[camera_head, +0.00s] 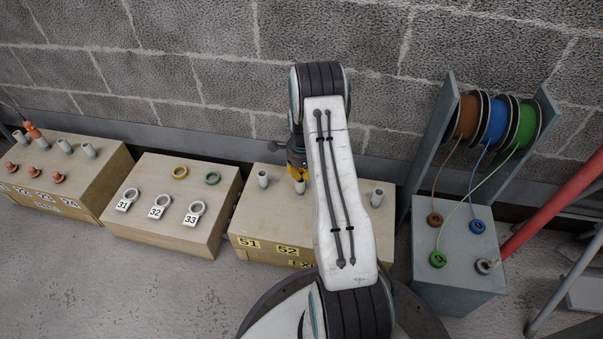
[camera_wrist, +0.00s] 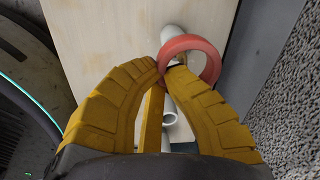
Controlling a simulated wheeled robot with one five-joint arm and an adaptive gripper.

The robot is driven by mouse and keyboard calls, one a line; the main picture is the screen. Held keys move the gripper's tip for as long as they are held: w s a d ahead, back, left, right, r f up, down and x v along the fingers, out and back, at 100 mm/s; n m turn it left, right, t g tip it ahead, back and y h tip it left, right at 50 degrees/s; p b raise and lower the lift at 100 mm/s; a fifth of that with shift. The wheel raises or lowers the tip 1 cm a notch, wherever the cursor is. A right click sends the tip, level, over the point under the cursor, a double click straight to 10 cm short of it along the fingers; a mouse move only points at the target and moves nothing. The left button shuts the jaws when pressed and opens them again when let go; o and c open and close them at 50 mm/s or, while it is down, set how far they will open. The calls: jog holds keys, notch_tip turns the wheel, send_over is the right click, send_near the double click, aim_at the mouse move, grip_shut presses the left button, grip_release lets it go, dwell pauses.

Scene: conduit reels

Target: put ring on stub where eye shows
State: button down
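A red ring (camera_wrist: 212,60) is pinched at its near left edge between the yellow fingertips of my gripper (camera_wrist: 165,72) in the wrist view. A pale stub (camera_wrist: 172,32) shows just beyond the ring; I cannot tell whether the ring is around it or only in front. Another hollow stub (camera_wrist: 170,118) shows between the fingers. In the head view my gripper (camera_head: 297,172) is over the box labelled 51 and 52 (camera_head: 268,225), by a stub (camera_head: 301,186). More stubs stand left (camera_head: 263,179) and right (camera_head: 377,197). My arm hides the ring there. I cannot make out an eye mark.
The left box (camera_head: 115,165) has stubs and red pieces. A reel stand (camera_head: 455,290) and red pipe (camera_head: 550,205) are right.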

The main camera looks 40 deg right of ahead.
jog(key=shift+f+b, duration=0.7)
jog(key=shift+f, duration=0.6)
dwell(0.4)
jog(key=c, duration=1.3)
grip_release()
jog(key=shift+c, duration=0.2)
jog(key=o, duration=0.6)
jog(key=shift+c, duration=0.2)
jog(key=shift+r, duration=0.15)
notch_tip(320, 180, up, 10)
jog(key=p, duration=0.6)
jog(key=shift+p, duration=0.35)
